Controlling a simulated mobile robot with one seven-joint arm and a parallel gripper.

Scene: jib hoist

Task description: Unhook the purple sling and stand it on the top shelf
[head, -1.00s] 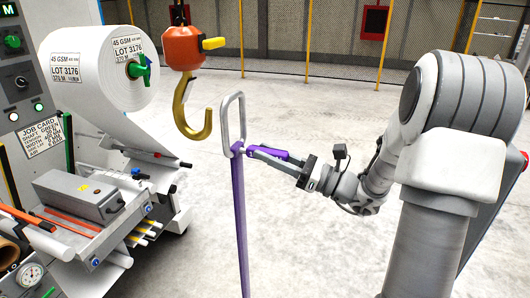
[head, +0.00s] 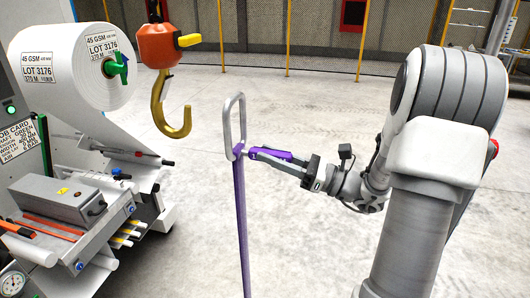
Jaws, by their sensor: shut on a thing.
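The purple sling (head: 241,215) hangs upright as a long narrow strap below its grey oblong metal ring (head: 242,115). My gripper (head: 247,154) is shut on the sling near its top, just below the ring, coming in from the right. The sling's lower end runs out of the bottom of the head view. The yellow hook (head: 176,128) hangs under the orange hoist block (head: 172,45) to the left. The ring is apart from the hook, with open floor between them in the picture. No top shelf can be clearly made out.
A machine with a white paper roll (head: 60,90) and a grey box (head: 65,196) on its tray stands at the left. The pale floor (head: 320,120) is clear behind the sling. Yellow posts and mesh fencing line the back.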

